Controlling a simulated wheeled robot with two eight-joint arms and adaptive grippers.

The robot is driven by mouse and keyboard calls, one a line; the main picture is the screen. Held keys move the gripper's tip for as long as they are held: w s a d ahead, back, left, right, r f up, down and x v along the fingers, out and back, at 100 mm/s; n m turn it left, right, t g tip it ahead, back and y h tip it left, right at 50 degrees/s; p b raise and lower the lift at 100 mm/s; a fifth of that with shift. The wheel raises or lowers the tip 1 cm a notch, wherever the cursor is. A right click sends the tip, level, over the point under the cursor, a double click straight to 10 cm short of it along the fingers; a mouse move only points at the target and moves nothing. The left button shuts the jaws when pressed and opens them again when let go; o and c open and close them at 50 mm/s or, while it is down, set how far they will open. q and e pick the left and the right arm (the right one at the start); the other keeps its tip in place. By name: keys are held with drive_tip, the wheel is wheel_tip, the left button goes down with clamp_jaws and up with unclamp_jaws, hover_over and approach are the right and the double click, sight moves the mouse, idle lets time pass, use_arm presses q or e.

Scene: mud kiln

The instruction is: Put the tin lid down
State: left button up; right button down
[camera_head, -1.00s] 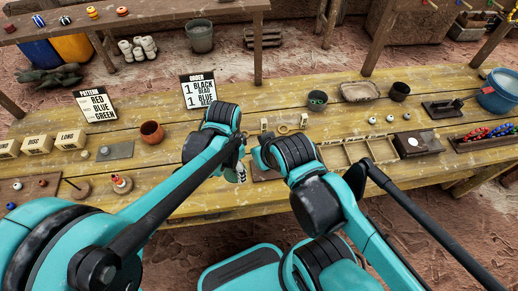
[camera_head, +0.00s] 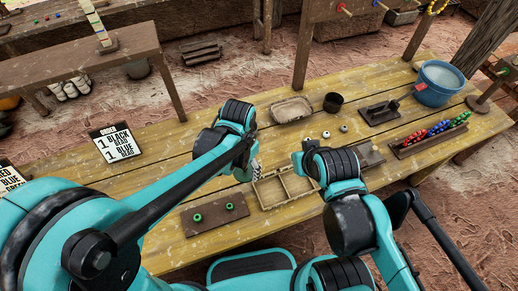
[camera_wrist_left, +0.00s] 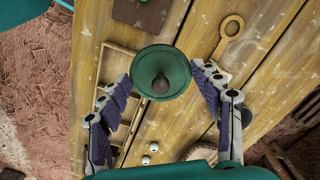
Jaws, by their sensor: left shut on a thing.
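The tin lid (camera_wrist_left: 160,72) is a round green disc with a dark brown knob in its middle, seen in the left wrist view. My left gripper (camera_wrist_left: 163,80) has one finger on each side of the lid and is shut on its rim. The lid is above the tabletop, near the compartment tray (camera_wrist_left: 107,102). In the head view my left gripper (camera_head: 254,172) is beside the tray's left end, and the lid is hidden there. My right gripper (camera_head: 298,162) is mostly hidden by its own arm, so its jaws cannot be made out. No tin is clearly visible.
A brown board (camera_head: 203,228) with two green beads lies at the front. Behind the tray are a shallow dish (camera_head: 291,109), a dark cup (camera_head: 333,102) and white beads (camera_head: 326,134). A bead rack (camera_head: 420,142) and blue bucket (camera_head: 437,92) stand right. A ring-ended wooden piece (camera_wrist_left: 231,32) lies nearby.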

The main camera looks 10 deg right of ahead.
use_arm(q)
drive_tip(key=shift+w+a+f, duration=0.1)
drive_tip(key=shift+w+f, duration=0.15)
drive_tip(key=shift+w, duration=0.1)
drive_tip(key=w+a+f+b, duration=0.1)
drive_tip(key=w+a+f, duration=0.1)
drive_tip(key=w+a+f+b, duration=0.1)
drive_tip(key=w+a+f, duration=0.1)
drive_tip(key=a, duration=0.1)
drive_tip(key=w+a+f+b, duration=0.2)
drive_tip(key=w+a, duration=0.1)
drive_tip(key=shift+a+f, duration=0.1)
drive_tip(key=shift+f, duration=0.1)
drive_tip(key=shift+a+f, duration=0.1)
drive_tip(key=shift+f, duration=0.05)
drive_tip(key=shift+f+b, duration=0.9)
drive_tip(key=shift+f, duration=0.9)
drive_tip(key=shift+f, duration=0.25)
drive_tip(key=o, duration=0.7)
drive_tip(key=shift+r, duration=0.1)
